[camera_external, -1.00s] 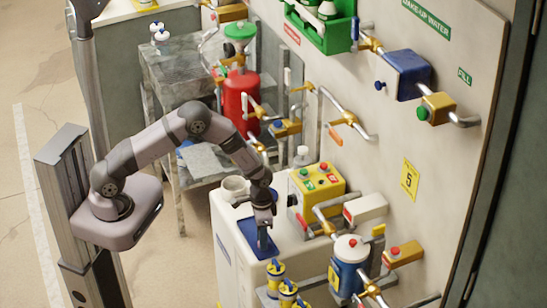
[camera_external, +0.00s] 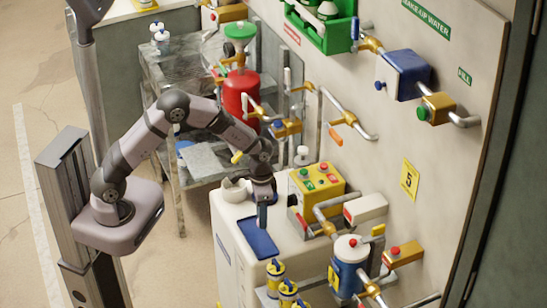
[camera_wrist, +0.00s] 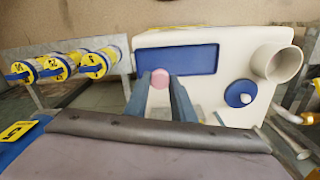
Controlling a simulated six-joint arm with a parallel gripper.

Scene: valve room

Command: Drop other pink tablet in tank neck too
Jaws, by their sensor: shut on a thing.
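A pink tablet (camera_wrist: 160,78) is held between the fingertips of my gripper (camera_wrist: 161,88) in the wrist view. The gripper is shut on it. In the outside view my gripper (camera_external: 262,220) points down over the back part of the blue tray (camera_external: 256,240) on top of the white tank (camera_external: 225,222). The tray (camera_wrist: 200,60) looks bare in the wrist view. The tank neck (camera_wrist: 279,63) is a wide white open tube to the right of the tray. In the outside view the neck (camera_external: 234,190) stands just left of my wrist. Its inside is hidden.
A blue round cap with a white middle (camera_wrist: 240,94) is near the neck. A yellow button box (camera_external: 317,185) stands close right of my gripper. Several yellow-and-blue cylinders (camera_external: 276,270) are in front of the tank. Pipes and valves line the wall.

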